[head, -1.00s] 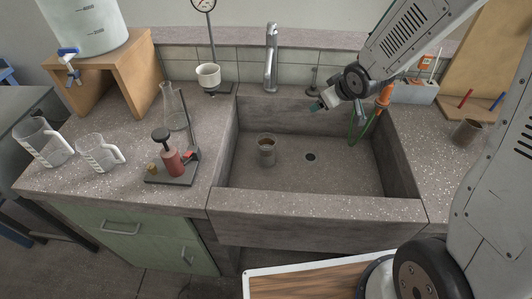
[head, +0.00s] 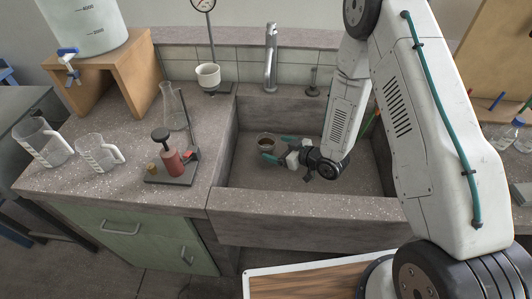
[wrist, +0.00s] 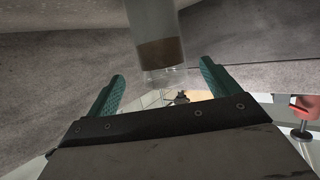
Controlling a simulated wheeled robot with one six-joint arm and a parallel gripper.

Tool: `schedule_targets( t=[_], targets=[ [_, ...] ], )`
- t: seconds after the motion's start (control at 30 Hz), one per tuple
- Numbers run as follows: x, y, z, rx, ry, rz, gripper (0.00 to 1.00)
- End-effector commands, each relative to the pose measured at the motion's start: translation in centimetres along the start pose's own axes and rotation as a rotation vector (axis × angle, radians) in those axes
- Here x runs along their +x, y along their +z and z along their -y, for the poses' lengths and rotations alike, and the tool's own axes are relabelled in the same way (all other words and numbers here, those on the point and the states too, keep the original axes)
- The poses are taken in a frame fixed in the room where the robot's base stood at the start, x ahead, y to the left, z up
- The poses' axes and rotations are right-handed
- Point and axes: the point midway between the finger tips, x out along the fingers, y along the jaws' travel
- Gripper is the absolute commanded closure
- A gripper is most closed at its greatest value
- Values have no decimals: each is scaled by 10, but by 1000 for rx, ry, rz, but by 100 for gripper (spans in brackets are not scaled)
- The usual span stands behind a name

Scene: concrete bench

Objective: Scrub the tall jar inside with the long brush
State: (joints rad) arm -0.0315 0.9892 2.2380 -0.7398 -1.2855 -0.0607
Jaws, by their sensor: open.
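The tall jar (head: 266,140) is clear glass with a brown band near its rim. It stands upright in the sink, left of the middle. My gripper (head: 279,149) is open and low in the sink, its teal fingers pointing left at the jar. In the wrist view the jar (wrist: 158,40) shows ahead of and between the two spread fingers, apart from both. I cannot make out the long brush for certain. Thin green and red pieces (head: 371,123) show at the sink's right side, partly behind my arm.
The concrete sink (head: 300,206) has a raised front wall, and a faucet (head: 271,60) stands behind it. A stand with a red bottle (head: 172,163), a flask (head: 174,108) and measuring jugs (head: 98,153) fill the left counter. Clear bottles (head: 503,136) stand at right.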

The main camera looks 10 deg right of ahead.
Motion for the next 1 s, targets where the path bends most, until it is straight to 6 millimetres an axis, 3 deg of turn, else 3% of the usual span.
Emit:
schedule_targets(
  t=[0.33, 0.67, 0.87, 0.9, 1.0],
  targets=[
    [48, 1, 4, -1, -1, 2, 12],
    [57, 0, 3, 0, 1, 2, 12],
    [57, 0, 3, 0, 1, 2, 65],
    [57, 0, 3, 0, 1, 2, 71],
    [57, 0, 2, -1, 1, 1, 76]
  ],
)
